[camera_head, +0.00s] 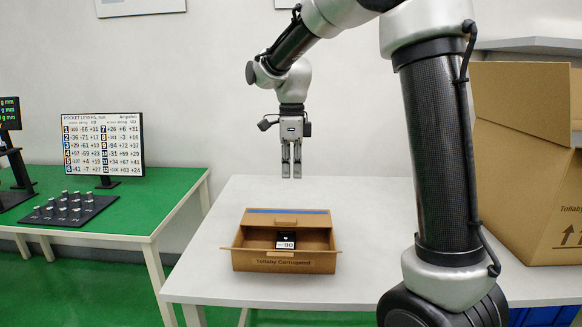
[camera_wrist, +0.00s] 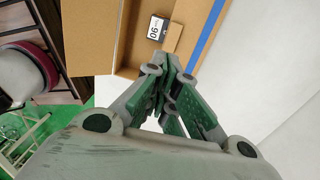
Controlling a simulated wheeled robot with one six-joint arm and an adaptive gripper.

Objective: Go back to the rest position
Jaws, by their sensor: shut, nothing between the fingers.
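My gripper (camera_head: 291,176) hangs fingers down above the white table, behind and above a small open cardboard box (camera_head: 284,262). Its fingers are together with nothing between them. In the wrist view my gripper (camera_wrist: 165,85) points toward the same box (camera_wrist: 130,72). A small black and white item marked 90 (camera_head: 286,241) lies inside the box; it also shows in the wrist view (camera_wrist: 157,28). My gripper is clear of the box and the item.
The white table (camera_head: 370,215) has free room around the small box. A large cardboard box (camera_head: 530,165) stands at the right. A green-topped table (camera_head: 130,200) at the left holds a number board (camera_head: 103,145) and a black rack (camera_head: 70,209) of small knobs.

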